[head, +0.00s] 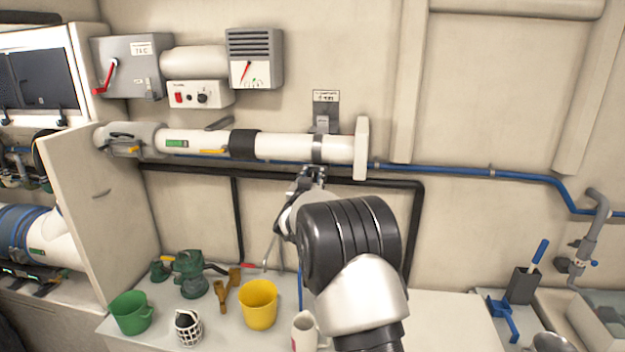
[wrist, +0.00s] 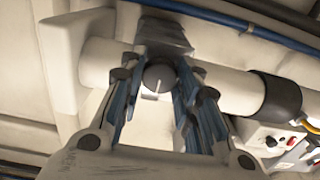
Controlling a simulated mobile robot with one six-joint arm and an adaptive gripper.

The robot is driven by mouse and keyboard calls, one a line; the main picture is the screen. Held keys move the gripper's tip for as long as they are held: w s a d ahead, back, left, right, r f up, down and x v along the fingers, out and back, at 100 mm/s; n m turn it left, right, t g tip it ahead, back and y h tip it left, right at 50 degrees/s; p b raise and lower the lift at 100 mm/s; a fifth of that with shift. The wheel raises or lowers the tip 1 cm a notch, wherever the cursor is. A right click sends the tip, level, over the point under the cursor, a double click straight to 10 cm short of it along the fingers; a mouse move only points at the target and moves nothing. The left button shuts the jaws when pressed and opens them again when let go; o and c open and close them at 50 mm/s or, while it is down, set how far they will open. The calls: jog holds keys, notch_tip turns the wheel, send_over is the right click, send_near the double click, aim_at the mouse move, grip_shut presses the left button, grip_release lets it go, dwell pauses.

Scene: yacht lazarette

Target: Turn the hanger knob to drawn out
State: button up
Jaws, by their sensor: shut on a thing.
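The hanger knob (wrist: 158,76) is a dark round knob with a pale pointer line, seen in the wrist view under the white pipe. The grey hanger (head: 322,125) holds the pipe (head: 285,146) to the wall below a small label. My gripper (wrist: 160,88) reaches up from below, with one finger on each side of the knob, and is shut on it. In the head view my gripper (head: 312,174) is just under the pipe at the hanger's strap, and I cannot make out the knob there. The label's writing is too small to read.
A blue hose (head: 455,172) and a black pipe (head: 400,184) run along the wall close to my gripper.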

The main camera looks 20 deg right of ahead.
jog(key=shift+m+b, duration=0.3)
jog(key=shift+b, duration=0.05)
jog(key=m+b, duration=1.6)
jog(key=m, duration=1.9)
dwell(0.3)
jog(key=o, duration=1.1)
